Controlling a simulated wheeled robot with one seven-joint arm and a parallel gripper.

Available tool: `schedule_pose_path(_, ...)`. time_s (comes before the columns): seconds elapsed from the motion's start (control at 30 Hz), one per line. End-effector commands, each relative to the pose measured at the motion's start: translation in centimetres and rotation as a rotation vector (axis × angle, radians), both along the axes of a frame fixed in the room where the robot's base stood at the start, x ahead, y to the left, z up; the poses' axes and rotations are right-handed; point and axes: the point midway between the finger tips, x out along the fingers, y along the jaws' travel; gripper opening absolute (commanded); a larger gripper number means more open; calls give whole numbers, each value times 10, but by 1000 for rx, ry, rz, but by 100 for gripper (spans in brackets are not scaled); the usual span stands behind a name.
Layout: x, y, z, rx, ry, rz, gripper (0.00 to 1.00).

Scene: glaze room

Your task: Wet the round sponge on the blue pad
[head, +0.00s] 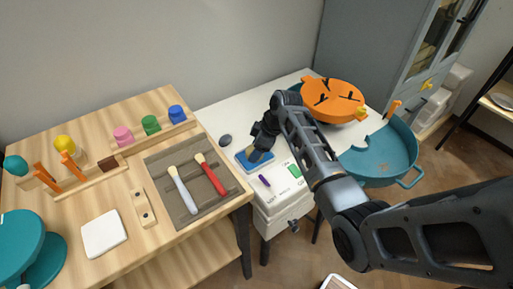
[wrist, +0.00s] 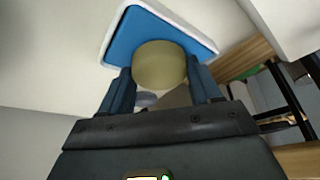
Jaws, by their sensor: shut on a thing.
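The round sponge (wrist: 160,65), a tan cylinder, is between the two fingers of my gripper (wrist: 162,88) in the wrist view. My gripper is shut on it. The blue pad (wrist: 130,36) with its white rim lies beyond the sponge, which covers part of it. In the head view the blue pad (head: 243,166) lies on the white table, and my gripper (head: 257,152) points down over it. The sponge (head: 254,156) shows only as a small patch under the gripper. I cannot tell whether it touches the pad.
On the white table (head: 231,118) are a dark oval stone (head: 225,140), a purple stick (head: 264,181) and a green block (head: 295,171). An orange round piece (head: 334,99) and teal basin (head: 385,157) stand right. The wooden table left holds brushes on a grey mat (head: 163,165).

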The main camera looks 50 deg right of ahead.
Motion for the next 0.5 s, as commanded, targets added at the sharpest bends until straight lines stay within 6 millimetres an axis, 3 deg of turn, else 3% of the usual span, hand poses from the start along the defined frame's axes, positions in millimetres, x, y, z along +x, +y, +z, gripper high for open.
schedule_pose_path(0.5,-1,0,5,0,4,0,39)
